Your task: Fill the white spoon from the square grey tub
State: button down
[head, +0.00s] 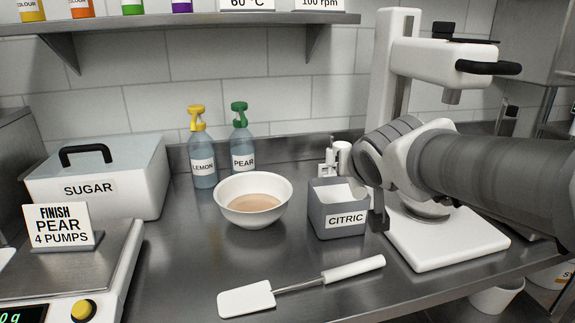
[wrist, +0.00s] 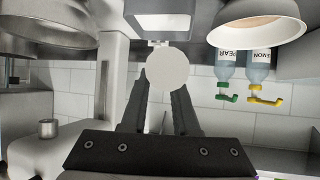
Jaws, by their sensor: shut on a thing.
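The square grey tub (head: 322,222), labelled CITRIC, stands on the steel counter with white powder (head: 338,192) inside. My gripper (wrist: 166,82) is shut on the white spoon, whose round white end (wrist: 168,66) shows between the two dark fingers in the wrist view. In the head view a short white upright part of the spoon (head: 343,156) shows above the tub's back edge, beside my wrist. The spoon's bowl is not clearly seen, so I cannot tell whether it touches the powder or holds any. The tub (wrist: 163,22) is at the top of the wrist view.
A white bowl (head: 230,213) with beige contents is left of the tub. LEMON (head: 203,168) and PEAR (head: 243,160) pump bottles stand behind it. A white spatula (head: 250,299) lies in front. A white stand machine (head: 440,250) is close on the right. A SUGAR bin (head: 100,200) and scale (head: 100,270) are left.

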jog(key=shift+r+p, duration=0.2)
jog(key=shift+p, duration=0.95)
jog(key=g+p, duration=0.1)
jog(key=p, duration=0.4)
jog(key=g+p, duration=0.1)
jog(key=p, duration=0.3)
jog(key=shift+w+f+g+p, duration=0.15)
jog(key=shift+w+g+p, duration=0.2)
jog(key=shift+g, duration=0.05)
jog(key=g+p, duration=0.1)
jog(key=p, duration=0.6)
jog(key=g+p, duration=0.1)
jog(key=p, duration=0.6)
jog(key=shift+w+f+g, duration=0.15)
jog(key=shift+w+g, duration=0.15)
jog(key=shift+g, duration=0.1)
notch_tip(320, 180, down, 10)
jog(key=b, duration=0.9)
jog(key=shift+s+r, duration=0.2)
jog(key=shift+s, duration=0.05)
jog(key=shift+d, duration=0.1)
jog(key=shift+r, duration=0.15)
